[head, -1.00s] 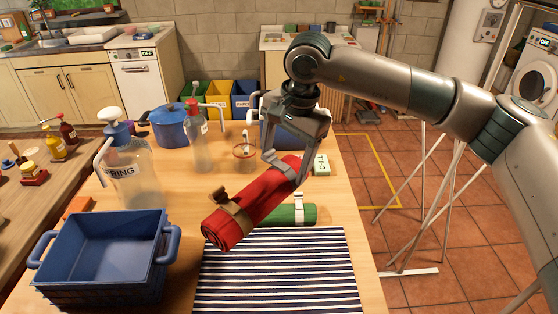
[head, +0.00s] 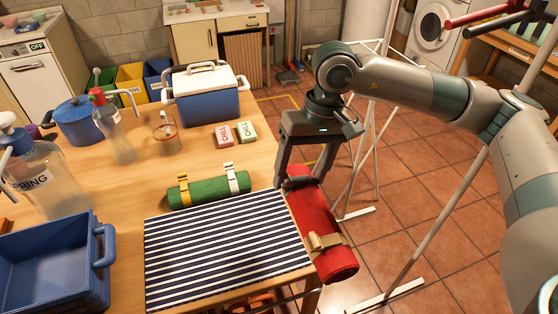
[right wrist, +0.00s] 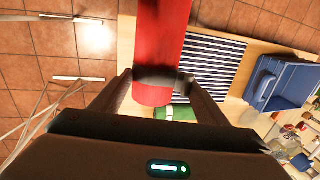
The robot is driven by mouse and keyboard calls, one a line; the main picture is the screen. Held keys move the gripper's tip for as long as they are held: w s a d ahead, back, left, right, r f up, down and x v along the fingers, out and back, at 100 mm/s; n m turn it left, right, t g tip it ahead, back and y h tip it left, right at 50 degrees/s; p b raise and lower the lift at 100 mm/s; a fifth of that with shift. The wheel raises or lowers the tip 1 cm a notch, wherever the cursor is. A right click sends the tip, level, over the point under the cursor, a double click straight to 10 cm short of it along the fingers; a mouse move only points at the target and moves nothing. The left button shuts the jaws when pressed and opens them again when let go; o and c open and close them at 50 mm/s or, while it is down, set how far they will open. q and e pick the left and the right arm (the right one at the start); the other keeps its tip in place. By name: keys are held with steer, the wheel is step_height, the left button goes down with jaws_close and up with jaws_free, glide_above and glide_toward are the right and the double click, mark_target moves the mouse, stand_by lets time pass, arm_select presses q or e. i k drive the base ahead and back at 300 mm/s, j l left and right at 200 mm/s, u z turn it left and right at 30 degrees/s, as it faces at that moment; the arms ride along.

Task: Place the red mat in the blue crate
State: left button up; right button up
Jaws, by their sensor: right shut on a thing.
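The red mat (head: 318,228) is rolled up, with a tan strap near its lower end. My right gripper (head: 305,180) is shut on its upper end and holds it at the right edge of the table. The right wrist view also shows the red mat (right wrist: 163,45) between the fingers of my right gripper (right wrist: 158,80). The blue crate (head: 100,240) stands at the lower left of the head view, partly cut off by the frame. It also shows in the right wrist view (right wrist: 290,85), at the right. My left gripper is out of view.
A striped cloth (head: 225,245) lies between crate and red mat, with a rolled green mat (head: 208,189) behind it. A blue cooler (head: 205,105), a blue pot (head: 78,125), a spray bottle (head: 115,135) and a large bottle (head: 40,185) stand farther back.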

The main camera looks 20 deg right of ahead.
mark_target(57, 285)
steer(key=u, duration=0.4)
steer(key=j+u, duration=0.15)
steer(key=u, duration=0.65)
steer(key=i, duration=0.05)
